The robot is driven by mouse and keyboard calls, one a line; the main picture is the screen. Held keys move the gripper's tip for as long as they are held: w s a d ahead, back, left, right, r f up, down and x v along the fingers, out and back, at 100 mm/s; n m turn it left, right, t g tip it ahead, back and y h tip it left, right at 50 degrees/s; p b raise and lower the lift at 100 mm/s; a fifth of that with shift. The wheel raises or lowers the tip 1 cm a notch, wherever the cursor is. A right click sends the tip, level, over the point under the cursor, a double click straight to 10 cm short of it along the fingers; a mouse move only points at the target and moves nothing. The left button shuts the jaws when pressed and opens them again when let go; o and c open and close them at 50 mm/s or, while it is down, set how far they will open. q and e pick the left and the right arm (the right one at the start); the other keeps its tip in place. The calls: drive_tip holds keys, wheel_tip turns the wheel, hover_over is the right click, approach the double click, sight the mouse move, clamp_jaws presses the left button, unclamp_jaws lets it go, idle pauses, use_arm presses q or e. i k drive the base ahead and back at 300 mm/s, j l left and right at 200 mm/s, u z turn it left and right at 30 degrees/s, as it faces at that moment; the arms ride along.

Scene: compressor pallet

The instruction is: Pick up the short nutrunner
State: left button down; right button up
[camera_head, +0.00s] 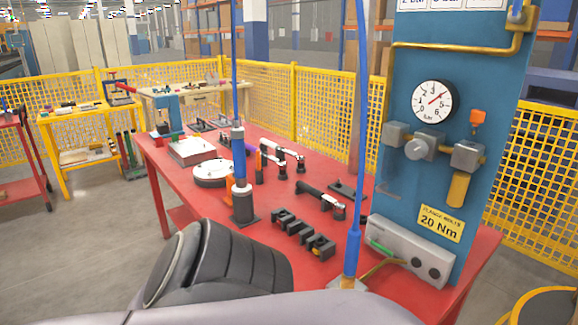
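Several tools stand or lie on the red table (300,258), and I cannot tell for certain which is the short nutrunner. An upright blue and grey tool (239,168) stands in a dark holder (243,208), with a blue hose rising from its top. A black and silver tool (322,198) lies on the table right of it. Angled black and silver tools (287,157) stand farther back. A second blue upright piece (352,250) stands at the front right on a small base below a blue hose. Neither gripper shows; a dark ribbed part of my own body covers the lower middle.
A black block row (302,231) sits at the table's front. A round white part (212,173) lies at left. A blue panel (432,190) with a gauge (434,100) rises at right. Yellow mesh fencing (325,108) stands behind. The hoses cross the space above the table.

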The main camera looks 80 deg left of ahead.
sight(241, 189)
drive_tip(key=u, duration=2.85)
